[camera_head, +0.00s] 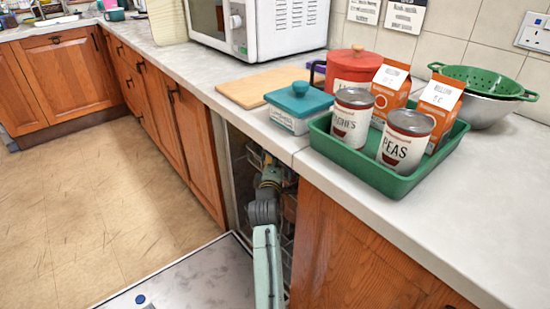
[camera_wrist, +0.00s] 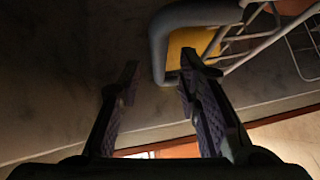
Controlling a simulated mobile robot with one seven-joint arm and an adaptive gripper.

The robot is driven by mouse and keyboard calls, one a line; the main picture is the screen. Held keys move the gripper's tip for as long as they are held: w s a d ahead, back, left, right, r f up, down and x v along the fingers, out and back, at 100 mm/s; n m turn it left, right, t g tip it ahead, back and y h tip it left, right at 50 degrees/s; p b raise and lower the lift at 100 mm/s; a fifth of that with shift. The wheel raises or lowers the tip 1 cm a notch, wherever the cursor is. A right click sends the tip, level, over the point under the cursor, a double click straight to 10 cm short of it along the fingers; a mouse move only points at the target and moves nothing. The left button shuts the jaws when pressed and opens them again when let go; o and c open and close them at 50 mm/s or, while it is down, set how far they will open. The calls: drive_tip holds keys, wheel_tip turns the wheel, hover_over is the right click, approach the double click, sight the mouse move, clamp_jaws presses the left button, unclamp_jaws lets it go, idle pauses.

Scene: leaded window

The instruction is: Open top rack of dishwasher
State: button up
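The dishwasher (camera_head: 229,165) is open under the counter, with dark space and wire racks inside. My arm reaches into it, and my gripper (camera_head: 268,160) is small and partly lost in shadow there. In the wrist view my gripper (camera_wrist: 158,75) is open, with two dark fingers apart. The rack (camera_wrist: 158,45) shows beyond them as a thick grey rim with pale wires. Its rim corner lies between the fingertips, closer to the right one. I cannot tell whether they touch. Something yellow (camera_wrist: 190,48) is in the rack.
A pale panel (camera_head: 190,280), seemingly the lowered dishwasher door, lies below the opening. The counter above holds a green tray (camera_head: 398,184) with cans and cartons, a teal-lidded dish (camera_head: 298,103) and a microwave (camera_head: 262,28). Wooden cabinets flank the opening. The floor at left is clear.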

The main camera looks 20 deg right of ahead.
drive_tip(key=shift+x, duration=1.65)
clamp_jaws()
